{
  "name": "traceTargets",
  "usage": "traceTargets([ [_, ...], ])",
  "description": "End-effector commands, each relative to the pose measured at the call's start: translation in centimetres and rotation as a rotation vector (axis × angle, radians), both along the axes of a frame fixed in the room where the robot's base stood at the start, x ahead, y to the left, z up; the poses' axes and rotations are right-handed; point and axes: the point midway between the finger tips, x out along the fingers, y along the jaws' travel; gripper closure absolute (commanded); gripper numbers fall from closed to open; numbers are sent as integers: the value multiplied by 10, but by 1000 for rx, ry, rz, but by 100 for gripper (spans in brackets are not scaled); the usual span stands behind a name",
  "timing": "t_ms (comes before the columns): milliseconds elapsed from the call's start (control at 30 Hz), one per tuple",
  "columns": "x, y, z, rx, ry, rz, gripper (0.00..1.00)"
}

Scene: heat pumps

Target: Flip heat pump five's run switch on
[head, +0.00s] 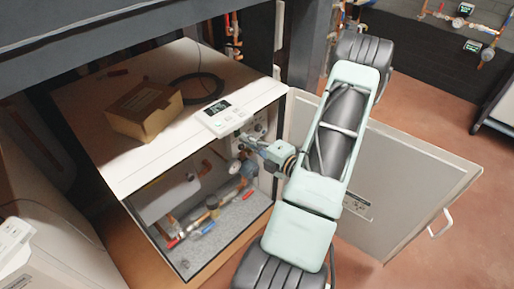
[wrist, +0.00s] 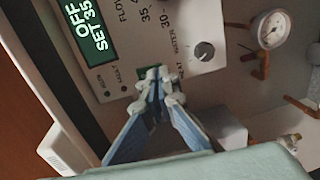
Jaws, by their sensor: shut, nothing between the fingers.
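In the wrist view, a light control panel (wrist: 120,88) carries a lit display (wrist: 90,30) reading "OFF" and "SET 35". A round knob (wrist: 204,51) and a temperature scale are on it. My gripper (wrist: 156,74) is shut and empty, its tips in front of the panel's lower middle. The tips cover that part, so the run switch cannot be made out and contact cannot be told. In the head view, my gripper (head: 243,137) reaches into the open heat pump cabinet (head: 120,195) at its right side, by the panel. The unit's number is not readable.
The cabinet door (head: 425,175) stands open on the right, behind my arm. A cardboard box (head: 145,110) and a white controller (head: 219,116) lie on the cabinet top. Pipes and valves (head: 212,205) fill the interior. A gauge (wrist: 272,29) is right of the panel.

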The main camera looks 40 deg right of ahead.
Motion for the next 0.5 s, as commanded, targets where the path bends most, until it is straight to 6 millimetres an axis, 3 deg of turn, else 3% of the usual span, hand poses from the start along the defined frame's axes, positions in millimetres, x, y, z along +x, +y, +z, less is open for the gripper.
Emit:
traceTargets([
  [167,9,1,-1,0,-1,0,100],
  [500,10,1,-2,1,-3,-1,100],
])
